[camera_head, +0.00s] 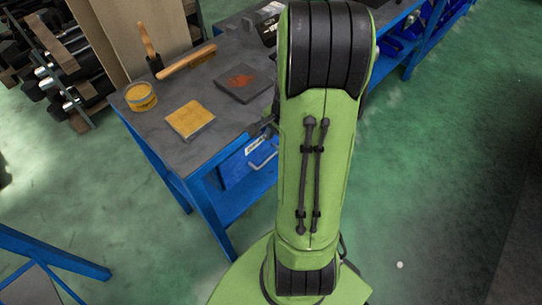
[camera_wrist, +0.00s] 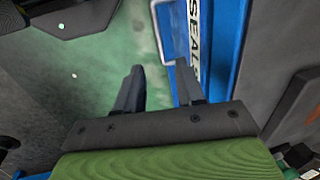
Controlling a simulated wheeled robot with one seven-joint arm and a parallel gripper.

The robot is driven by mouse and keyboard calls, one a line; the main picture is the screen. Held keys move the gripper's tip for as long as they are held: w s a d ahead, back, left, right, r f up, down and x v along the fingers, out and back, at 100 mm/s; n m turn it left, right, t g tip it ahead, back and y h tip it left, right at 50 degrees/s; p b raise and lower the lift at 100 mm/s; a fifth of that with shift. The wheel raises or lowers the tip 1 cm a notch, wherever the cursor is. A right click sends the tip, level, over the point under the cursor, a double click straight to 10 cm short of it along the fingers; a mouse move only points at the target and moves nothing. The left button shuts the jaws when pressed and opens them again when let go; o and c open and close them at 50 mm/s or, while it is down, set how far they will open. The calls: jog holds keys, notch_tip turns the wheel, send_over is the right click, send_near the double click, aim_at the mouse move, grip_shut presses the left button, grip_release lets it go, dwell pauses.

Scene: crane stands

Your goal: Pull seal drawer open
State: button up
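The seal drawer (camera_head: 238,168) is a blue drawer under the workbench top, partly hidden by my arm in the head view. My arm hides most of the gripper in the head view.
Green floor (camera_head: 430,180) is open to the right. A blue frame (camera_head: 60,252) stands lower left.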

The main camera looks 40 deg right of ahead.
aim_at(271, 156)
jog(key=f, duration=0.2)
jog(key=w+f+b, duration=0.1)
jog(key=f, duration=0.2)
jog(key=f+b, duration=0.1)
jog(key=f, duration=0.2)
jog(key=shift+w, duration=0.25)
jog(key=shift+r, duration=0.1)
grip_shut()
